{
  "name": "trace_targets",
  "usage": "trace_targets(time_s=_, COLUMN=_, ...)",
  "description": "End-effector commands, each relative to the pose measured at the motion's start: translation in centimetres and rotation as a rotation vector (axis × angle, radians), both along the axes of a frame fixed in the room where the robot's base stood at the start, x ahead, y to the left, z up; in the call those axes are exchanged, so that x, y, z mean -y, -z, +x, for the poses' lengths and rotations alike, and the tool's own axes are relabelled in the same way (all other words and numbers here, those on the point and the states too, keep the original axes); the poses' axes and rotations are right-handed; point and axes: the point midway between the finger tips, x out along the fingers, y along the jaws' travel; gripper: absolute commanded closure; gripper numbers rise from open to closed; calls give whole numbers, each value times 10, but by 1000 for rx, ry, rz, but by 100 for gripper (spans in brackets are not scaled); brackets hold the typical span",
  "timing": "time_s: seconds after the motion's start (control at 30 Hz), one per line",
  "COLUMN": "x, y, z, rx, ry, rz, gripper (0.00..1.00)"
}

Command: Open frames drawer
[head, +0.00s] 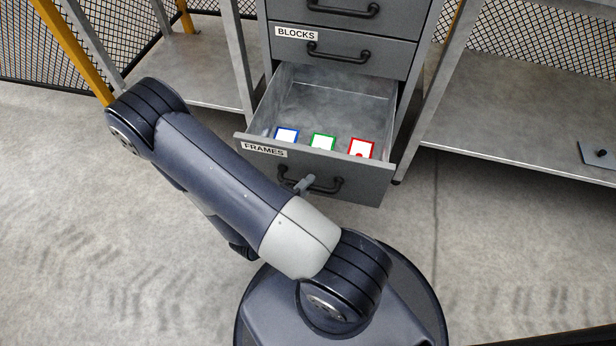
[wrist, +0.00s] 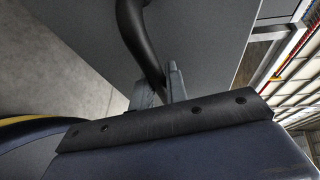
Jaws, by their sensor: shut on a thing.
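The frames drawer (head: 372,184) is the grey bottom drawer with a "FRAMES" label (head: 264,150), and it stands pulled well out of the cabinet. Inside it lie a blue frame (head: 286,135), a green frame (head: 322,142) and a red frame (head: 360,148). Its black bar handle (head: 325,189) is on the front face. My gripper (head: 305,185) is at the handle, shut on it, partly hidden behind my arm. In the wrist view the fingers (wrist: 160,88) close around the dark handle (wrist: 138,40) in front of the grey drawer front.
Above is the shut blocks drawer (head: 385,62), with another drawer over it. Metal shelving stands on the left (head: 185,75) and right (head: 520,125) of the cabinet. Mesh fencing is behind. The concrete floor (head: 110,250) in front is clear.

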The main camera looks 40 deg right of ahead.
Motion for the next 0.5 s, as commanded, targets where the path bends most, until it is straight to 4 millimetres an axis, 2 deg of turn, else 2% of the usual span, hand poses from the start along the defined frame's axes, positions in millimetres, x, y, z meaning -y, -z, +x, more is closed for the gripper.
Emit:
trace_targets(time_s=0.47, x=-2, y=0, z=-2, rx=0, ry=1, rz=0, gripper=100)
trace_targets(time_s=0.5, x=-2, y=0, z=-2, rx=0, ry=1, rz=0, gripper=85)
